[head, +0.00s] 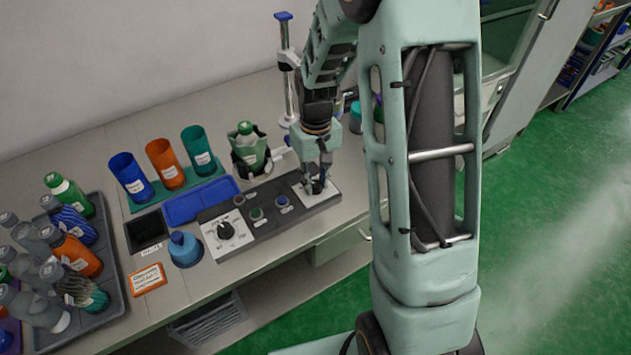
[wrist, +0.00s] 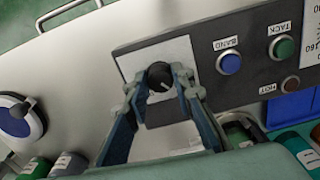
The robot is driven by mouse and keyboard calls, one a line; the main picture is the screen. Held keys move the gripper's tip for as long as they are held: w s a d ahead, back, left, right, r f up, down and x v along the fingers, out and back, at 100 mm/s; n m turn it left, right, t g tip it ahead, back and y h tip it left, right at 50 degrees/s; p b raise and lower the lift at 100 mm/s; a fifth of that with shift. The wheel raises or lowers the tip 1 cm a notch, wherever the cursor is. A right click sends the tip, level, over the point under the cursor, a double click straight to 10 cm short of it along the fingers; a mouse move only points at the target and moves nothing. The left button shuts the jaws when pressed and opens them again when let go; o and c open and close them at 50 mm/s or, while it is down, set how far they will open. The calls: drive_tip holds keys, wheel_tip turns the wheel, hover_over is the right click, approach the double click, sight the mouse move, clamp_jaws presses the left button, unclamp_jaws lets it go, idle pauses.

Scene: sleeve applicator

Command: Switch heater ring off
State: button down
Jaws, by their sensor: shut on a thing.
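The control panel (head: 262,222) lies along the front of the bench. A black rotary knob (wrist: 160,77) sits on a white plate at the panel's right end in the head view. My gripper (head: 316,186) reaches down onto that plate; in the wrist view my gripper (wrist: 160,84) has its two fingers on either side of the knob, shut on it. A pale mark shows on the knob's face. The plate's lettering is hidden or too small to read. In the head view the knob is mostly hidden by the fingers.
The panel also has a blue button (wrist: 230,63) labelled BAND, a green button (wrist: 284,47) labelled TACK and a larger dial (head: 225,230). A bottle stands in a holder (head: 250,160) behind. A blue tray (head: 200,202) and a blue-capped container (head: 185,250) are to the left.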

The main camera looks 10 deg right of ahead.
sight(316, 184)
drive_tip(key=shift+n, duration=0.8)
drive_tip(key=c, duration=1.7)
unclamp_jaws()
drive_tip(key=shift+o, duration=0.2)
wheel_tip(316, 184, up, 12)
